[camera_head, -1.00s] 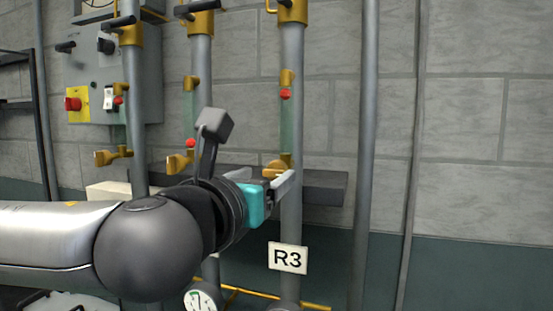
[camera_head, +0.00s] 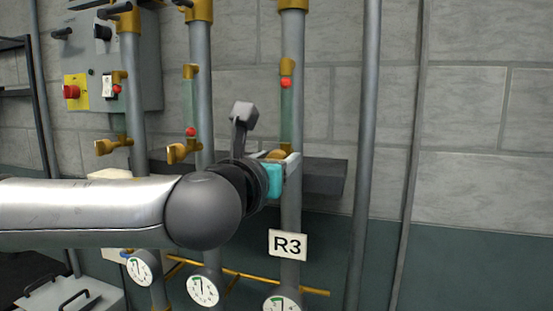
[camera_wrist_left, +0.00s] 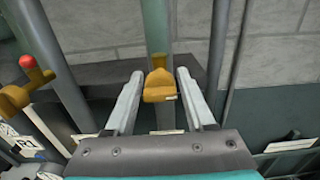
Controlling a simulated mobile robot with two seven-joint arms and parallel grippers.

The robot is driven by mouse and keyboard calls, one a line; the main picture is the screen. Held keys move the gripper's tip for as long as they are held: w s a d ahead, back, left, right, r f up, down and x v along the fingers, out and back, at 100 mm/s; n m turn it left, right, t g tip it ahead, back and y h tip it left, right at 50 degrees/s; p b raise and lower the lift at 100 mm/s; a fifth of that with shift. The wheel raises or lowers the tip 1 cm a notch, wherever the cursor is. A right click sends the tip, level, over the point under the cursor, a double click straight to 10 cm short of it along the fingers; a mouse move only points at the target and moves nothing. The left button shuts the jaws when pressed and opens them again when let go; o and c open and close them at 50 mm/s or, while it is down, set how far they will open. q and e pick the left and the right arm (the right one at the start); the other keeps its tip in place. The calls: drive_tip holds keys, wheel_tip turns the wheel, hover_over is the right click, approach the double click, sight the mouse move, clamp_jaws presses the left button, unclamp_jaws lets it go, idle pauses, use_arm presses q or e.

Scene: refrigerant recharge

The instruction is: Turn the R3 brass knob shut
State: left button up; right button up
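The R3 brass knob (camera_head: 277,154) sits on the third pipe, below a green sight tube (camera_head: 286,115) and above the white R3 label (camera_head: 288,245). My left gripper (camera_head: 291,163) is at the knob, partly hiding it in the head view. In the left wrist view the knob (camera_wrist_left: 160,86) lies between the two pale fingers of the left gripper (camera_wrist_left: 160,73). A gap shows on each side of it, so the gripper is open around the knob. The knob's flat handle looks roughly level. My right gripper is not in view.
Two similar brass knobs (camera_head: 178,152) (camera_head: 113,146) are on the pipes to the left. A dark ledge (camera_head: 325,178) runs behind the pipes. Dial gauges (camera_head: 203,290) hang below. A grey control box (camera_head: 140,75) is at upper left. A bare grey pipe (camera_head: 365,130) stands to the right.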

use_arm(q)
clamp_jaws()
drive_tip(key=shift+n, duration=0.4)
drive_tip(key=n+b, duration=0.1)
drive_tip(key=n, duration=0.1)
drive_tip(key=shift+f+n, duration=0.1)
drive_tip(key=shift+n, duration=0.3)
drive_tip(key=n, duration=0.5)
drive_tip(key=shift+a+n+b, duration=0.1)
drive_tip(key=shift+n+b, duration=0.2)
drive_tip(key=shift+b, duration=0.05)
drive_tip(key=n, duration=0.8)
drive_tip(key=shift+a+n, duration=0.1)
drive_tip(key=shift+n, duration=0.2)
